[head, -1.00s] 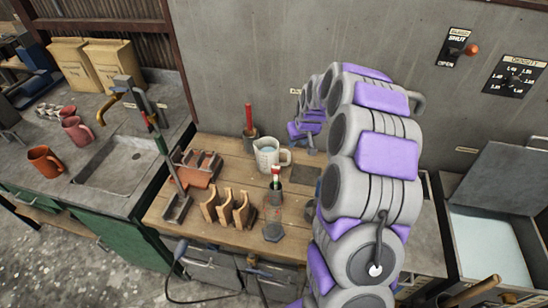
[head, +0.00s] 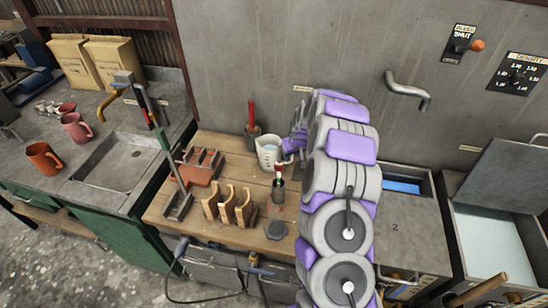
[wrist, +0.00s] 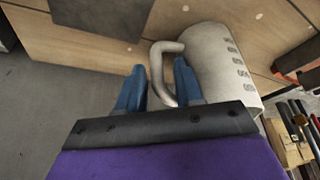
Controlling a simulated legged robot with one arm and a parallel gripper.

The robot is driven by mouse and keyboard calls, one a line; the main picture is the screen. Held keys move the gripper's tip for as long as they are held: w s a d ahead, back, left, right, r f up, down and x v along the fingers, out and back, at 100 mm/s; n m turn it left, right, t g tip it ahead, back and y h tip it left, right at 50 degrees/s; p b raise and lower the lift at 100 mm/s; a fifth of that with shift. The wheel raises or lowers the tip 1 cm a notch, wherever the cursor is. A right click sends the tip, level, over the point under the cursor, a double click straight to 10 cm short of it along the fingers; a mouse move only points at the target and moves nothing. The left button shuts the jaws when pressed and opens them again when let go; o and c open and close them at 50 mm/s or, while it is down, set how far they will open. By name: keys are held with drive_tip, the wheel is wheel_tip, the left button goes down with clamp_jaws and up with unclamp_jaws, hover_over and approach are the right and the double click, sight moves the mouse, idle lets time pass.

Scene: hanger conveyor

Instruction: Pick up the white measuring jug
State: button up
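The white measuring jug (head: 266,152) stands upright on the wooden bench top, near the back wall; my arm hides its right side in the head view. In the wrist view the jug (wrist: 222,65) shows its dark scale marks and its handle (wrist: 156,75). My gripper (wrist: 160,75) is at the handle, with its two blue fingers apart. The handle lies between them, one finger on its outer side and the other in the gap next to the jug body. A space shows between the left finger and the handle.
A pot with a red-handled tool (head: 252,130) stands just left of the jug. A dark bottle (head: 278,190) and a wooden rack (head: 230,207) are in front. A wall pipe (head: 408,88) sticks out above the bench at right.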

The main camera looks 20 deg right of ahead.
sight(291, 156)
drive_tip(key=x, duration=0.3)
drive_tip(key=shift+r, duration=0.1)
clamp_jaws()
idle(0.4)
